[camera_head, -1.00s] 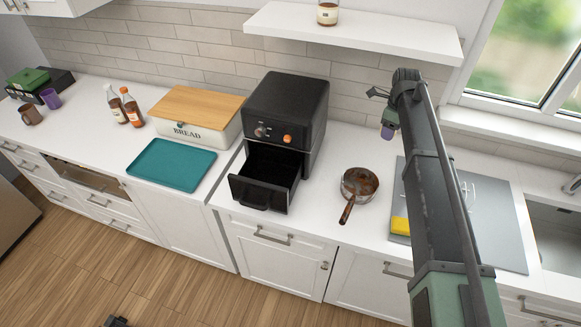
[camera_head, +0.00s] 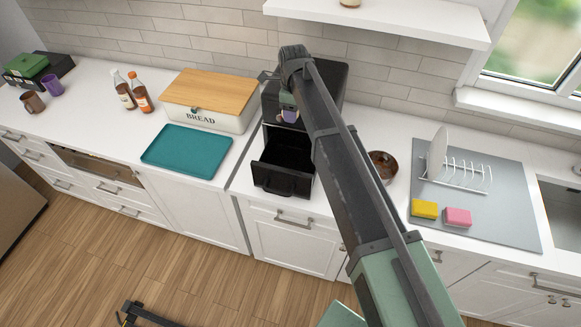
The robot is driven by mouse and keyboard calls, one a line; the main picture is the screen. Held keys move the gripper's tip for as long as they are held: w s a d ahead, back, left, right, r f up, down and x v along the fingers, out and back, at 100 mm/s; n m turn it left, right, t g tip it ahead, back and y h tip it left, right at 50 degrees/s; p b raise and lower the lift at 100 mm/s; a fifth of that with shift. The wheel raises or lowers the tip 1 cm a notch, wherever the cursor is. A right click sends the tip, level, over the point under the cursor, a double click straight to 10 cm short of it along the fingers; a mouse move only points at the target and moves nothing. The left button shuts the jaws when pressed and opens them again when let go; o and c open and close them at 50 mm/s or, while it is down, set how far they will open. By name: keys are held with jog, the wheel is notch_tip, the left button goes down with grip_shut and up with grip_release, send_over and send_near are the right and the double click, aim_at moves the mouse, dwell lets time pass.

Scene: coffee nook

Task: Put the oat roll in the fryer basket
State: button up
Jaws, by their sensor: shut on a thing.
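The black air fryer (camera_head: 332,82) stands on the counter, partly hidden behind my arm. Its fryer basket (camera_head: 282,178) is pulled out at the front, and the part of its dark inside that shows looks empty. My gripper (camera_head: 289,117) is in front of the fryer's upper face, above the rear of the open basket. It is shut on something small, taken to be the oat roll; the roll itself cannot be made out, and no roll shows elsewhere.
Left of the fryer are a bread box (camera_head: 210,100) with a wooden lid and a teal tray (camera_head: 187,150). Right, partly behind my arm, is a brown-stained pan (camera_head: 383,166). Farther right, a dish rack (camera_head: 460,175) and two sponges (camera_head: 424,209) sit on a grey mat (camera_head: 500,215).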

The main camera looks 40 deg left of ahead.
aim_at(292, 167)
notch_tip(292, 167, down, 26)
jog(key=b, duration=2.3)
jog(key=shift+r, duration=0.5)
jog(key=shift+f, duration=0.15)
jog(key=o, duration=0.9)
notch_tip(292, 167, up, 12)
jog(key=p, duration=1.2)
